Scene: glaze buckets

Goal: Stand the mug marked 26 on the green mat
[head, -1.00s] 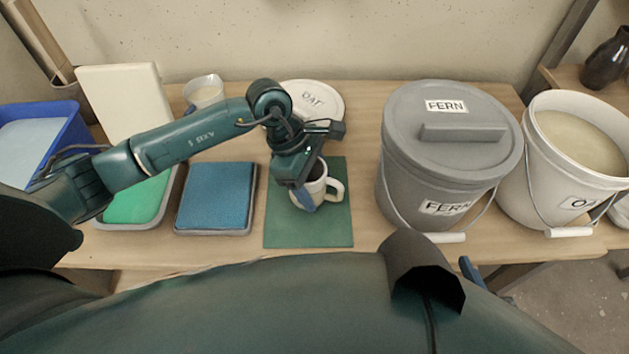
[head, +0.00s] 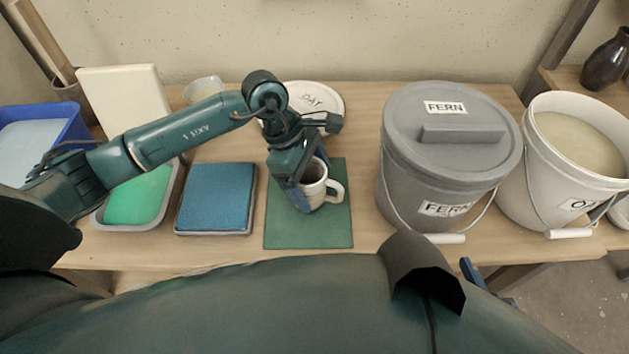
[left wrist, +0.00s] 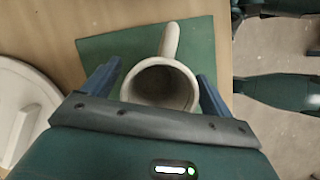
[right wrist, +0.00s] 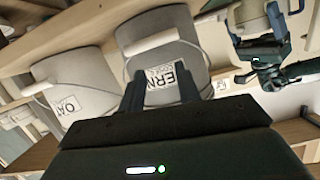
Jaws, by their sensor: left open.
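A whitish mug (head: 315,192) appears upright on the green mat (head: 290,234), its handle to the right. No number shows on the side in view. In the left wrist view, I look down into the mug (left wrist: 160,84), with its handle pointing to the top. My left gripper (head: 306,194) is open around the mug; its blue fingers (left wrist: 155,80) stand apart on either side, with a gap showing. My right gripper (right wrist: 160,90) is open and empty; a grey bucket shows beyond its fingers.
A lidded grey FERN bucket (head: 450,150) stands right of the mat, with an open white bucket (head: 512,180) farther right. A blue pad in a tray (head: 214,198) and a green-filled tray (head: 138,197) lie left. An OAT lid (head: 325,97) lies behind.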

